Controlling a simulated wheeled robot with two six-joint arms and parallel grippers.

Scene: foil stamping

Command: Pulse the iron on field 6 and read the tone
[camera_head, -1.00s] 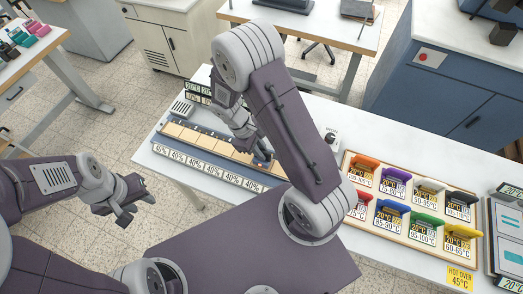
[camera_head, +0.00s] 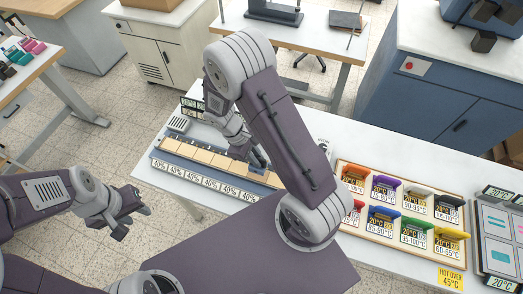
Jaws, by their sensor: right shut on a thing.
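A long strip of tan fields (camera_head: 185,148) lies in a blue-grey holder on the white bench, with a row of "40%" labels (camera_head: 191,176) along its front. My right gripper (camera_head: 257,162) is low over the right part of this strip, shut on a small dark bluish tool, probably the iron. The arm hides much of the tool and the strip's right end. I cannot tell which field is under it or whether it touches. My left gripper (camera_head: 136,212) is open and empty, left of the bench over the floor.
A grilled box (camera_head: 179,124) and small "20°C" displays (camera_head: 192,103) stand behind the strip. A wooden-rimmed tray (camera_head: 384,238) of coloured-handled tools with temperature labels lies right. A yellow "HOT OVER 45°C" sign (camera_head: 451,279) is at the bench's front edge.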

